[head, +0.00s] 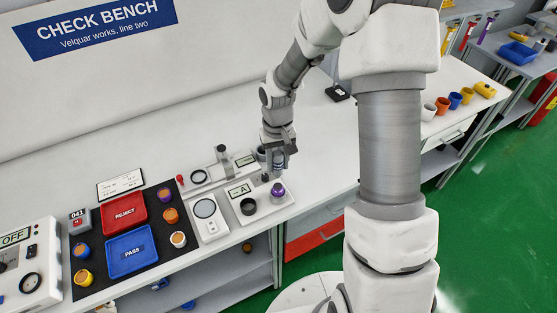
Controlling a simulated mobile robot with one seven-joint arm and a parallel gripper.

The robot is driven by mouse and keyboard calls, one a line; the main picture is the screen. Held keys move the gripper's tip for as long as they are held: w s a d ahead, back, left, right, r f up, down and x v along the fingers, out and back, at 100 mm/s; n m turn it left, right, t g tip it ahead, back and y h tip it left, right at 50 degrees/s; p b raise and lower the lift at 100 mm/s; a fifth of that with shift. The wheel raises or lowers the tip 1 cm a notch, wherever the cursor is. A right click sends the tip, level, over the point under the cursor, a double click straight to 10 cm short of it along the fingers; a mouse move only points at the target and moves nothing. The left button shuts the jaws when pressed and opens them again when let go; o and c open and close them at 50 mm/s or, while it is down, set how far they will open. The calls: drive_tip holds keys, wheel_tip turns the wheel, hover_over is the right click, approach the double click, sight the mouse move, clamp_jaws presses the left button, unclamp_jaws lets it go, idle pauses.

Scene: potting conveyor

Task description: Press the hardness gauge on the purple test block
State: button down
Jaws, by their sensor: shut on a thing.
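The purple test block (277,190) sits on the right part of a white plate labelled A (262,212), beside a black round block (248,206). My gripper (278,168) points down just above and behind the purple block in the head view. It is shut on a small grey thing, which I take to be the hardness gauge (279,175); the fingers hide most of it. The gauge's lower end is close over the purple block. I cannot tell whether they touch.
A white device with an oval screen (209,213) stands left of the plate. Further left are a red REJECT tray (126,226) and a blue PASS tray (144,270) on a black mat with several coloured pieces. The bench behind my gripper is mostly clear.

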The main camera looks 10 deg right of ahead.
sight(278, 177)
drive_tip(key=shift+f, duration=0.1)
drive_tip(key=shift+f+b, duration=1.9)
drive_tip(key=shift+f, duration=0.2)
drive_tip(key=shift+f+b, duration=0.3)
drive_tip(key=shift+b, duration=0.15)
idle(0.5)
drive_tip(key=shift+s+f, duration=0.15)
drive_tip(key=shift+f, duration=0.05)
idle(1.2)
drive_tip(key=shift+r+p, duration=1.95)
drive_tip(key=shift+r, duration=1.2)
